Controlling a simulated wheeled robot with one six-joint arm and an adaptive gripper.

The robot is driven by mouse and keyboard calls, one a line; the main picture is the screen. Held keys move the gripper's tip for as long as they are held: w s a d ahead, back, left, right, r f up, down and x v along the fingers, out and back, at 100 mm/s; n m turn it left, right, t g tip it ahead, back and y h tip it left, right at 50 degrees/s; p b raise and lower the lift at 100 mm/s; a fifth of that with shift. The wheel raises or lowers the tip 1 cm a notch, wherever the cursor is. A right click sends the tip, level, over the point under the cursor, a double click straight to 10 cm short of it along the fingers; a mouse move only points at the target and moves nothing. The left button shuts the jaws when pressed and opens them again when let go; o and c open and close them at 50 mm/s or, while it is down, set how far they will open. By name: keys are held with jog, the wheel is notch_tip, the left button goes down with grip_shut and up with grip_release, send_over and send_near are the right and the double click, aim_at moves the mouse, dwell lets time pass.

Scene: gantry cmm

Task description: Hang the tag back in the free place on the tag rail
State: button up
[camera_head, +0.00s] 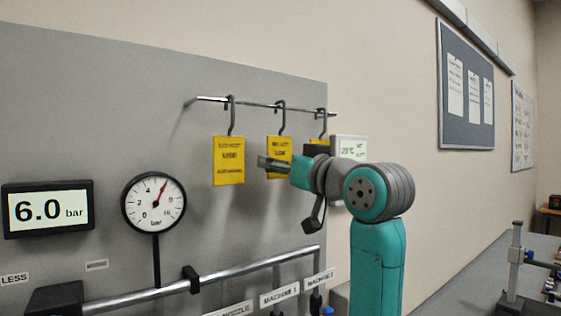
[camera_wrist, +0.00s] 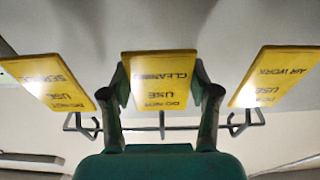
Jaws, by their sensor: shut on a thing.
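My gripper (camera_head: 272,164) is shut on the middle yellow tag (camera_head: 279,146), which reads as a cleaning tag in the wrist view (camera_wrist: 160,68). There the fingers (camera_wrist: 161,88) clasp its two side edges. The tag hangs upright, and its dark hook reaches up to the tag rail (camera_head: 255,104). Whether the hook bears on the rail or only touches it I cannot tell. A second yellow tag (camera_head: 229,162), the air-work one (camera_wrist: 275,76), hangs to the left. A third, the service tag (camera_wrist: 50,80), is mostly hidden behind my arm in the head view (camera_head: 318,148).
A round pressure gauge (camera_head: 154,203) and a 6.0 bar display (camera_head: 48,209) are at left. A metal pipe (camera_head: 240,272) runs below, with free space between it and the tags.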

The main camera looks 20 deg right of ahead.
jog(key=o, duration=1)
